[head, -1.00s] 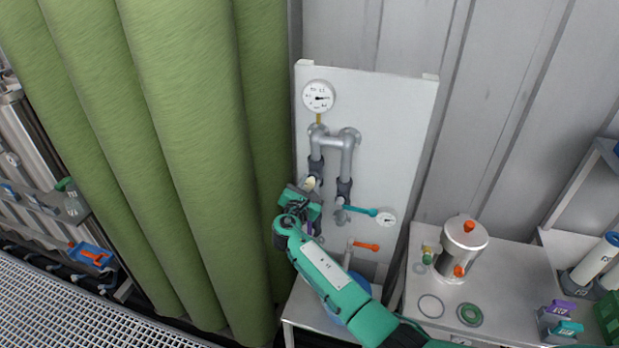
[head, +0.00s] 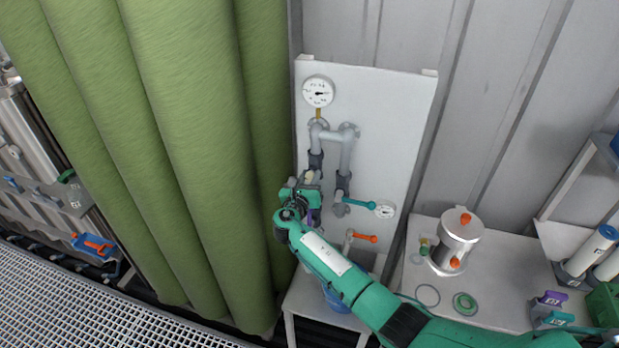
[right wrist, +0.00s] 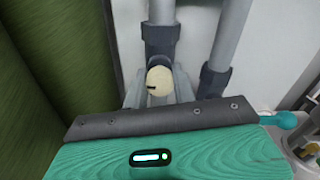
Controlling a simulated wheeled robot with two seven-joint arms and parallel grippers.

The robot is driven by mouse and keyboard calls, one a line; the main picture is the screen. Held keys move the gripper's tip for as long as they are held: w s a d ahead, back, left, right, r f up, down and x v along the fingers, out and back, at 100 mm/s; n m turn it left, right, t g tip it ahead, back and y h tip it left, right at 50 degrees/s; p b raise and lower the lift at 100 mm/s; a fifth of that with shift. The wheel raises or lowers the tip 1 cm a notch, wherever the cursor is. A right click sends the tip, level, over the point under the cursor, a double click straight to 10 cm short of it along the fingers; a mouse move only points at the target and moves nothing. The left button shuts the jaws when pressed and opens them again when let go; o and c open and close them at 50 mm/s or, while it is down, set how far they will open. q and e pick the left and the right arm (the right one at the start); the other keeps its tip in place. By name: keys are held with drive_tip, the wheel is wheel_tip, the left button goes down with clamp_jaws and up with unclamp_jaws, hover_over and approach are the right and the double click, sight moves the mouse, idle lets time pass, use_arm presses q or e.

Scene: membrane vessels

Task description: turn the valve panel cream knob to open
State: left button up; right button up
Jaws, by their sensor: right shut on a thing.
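The white valve panel (head: 385,120) stands upright against the wall, with grey pipes and a round gauge at its top. The cream knob (right wrist: 160,80) shows in the right wrist view as a pale round cap with a dark mark on its left side, in front of a dark pipe fitting. My right gripper (right wrist: 158,95) is shut on the cream knob, its grey fingers on either side of it. In the head view the right gripper (head: 308,182) hides most of the knob. My left gripper is not in view.
A teal lever (head: 358,203) and an orange lever (head: 365,238) stick out right of the gripper. Green curtain-like columns (head: 180,150) stand close on the left. A steel vessel (head: 459,240) stands on the bench (head: 500,255) at the right.

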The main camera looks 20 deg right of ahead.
drive_tip(key=shift+f, duration=0.1)
drive_tip(key=o, duration=1)
drive_tip(key=b+v, duration=0.5)
drive_tip(key=v, duration=0.8)
drive_tip(key=shift+s+a, duration=0.25)
drive_tip(key=shift+s, duration=0.05)
